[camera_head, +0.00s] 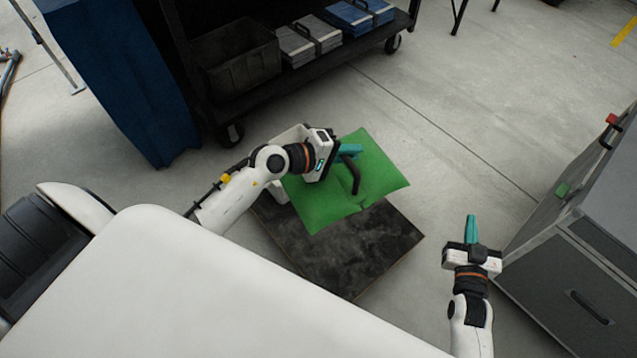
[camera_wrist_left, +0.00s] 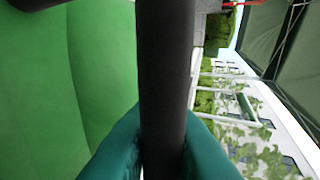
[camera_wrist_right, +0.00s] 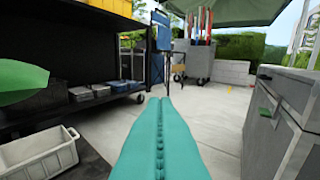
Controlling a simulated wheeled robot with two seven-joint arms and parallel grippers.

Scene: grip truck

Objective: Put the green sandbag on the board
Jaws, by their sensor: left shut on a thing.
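The green sandbag (camera_head: 325,205) hangs by its dark handle from my left gripper (camera_head: 348,152). In the left wrist view, the teal fingers close around the black handle (camera_wrist_left: 167,70), with the green cloth (camera_wrist_left: 50,100) beside it. In the head view, the bag overlaps the far part of the dark square board (camera_head: 350,260) on the floor. The right wrist view shows the bag (camera_wrist_right: 20,80) raised above the floor. My right gripper (camera_head: 471,222) is empty, its teal fingers pressed together.
A white bin (camera_wrist_right: 40,155) stands beside the board, partly hidden by my left arm in the head view (camera_head: 292,138). A black shelf cart (camera_head: 300,75) stands behind. A grey cabinet (camera_head: 575,260) is close to my right gripper. The floor between is clear.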

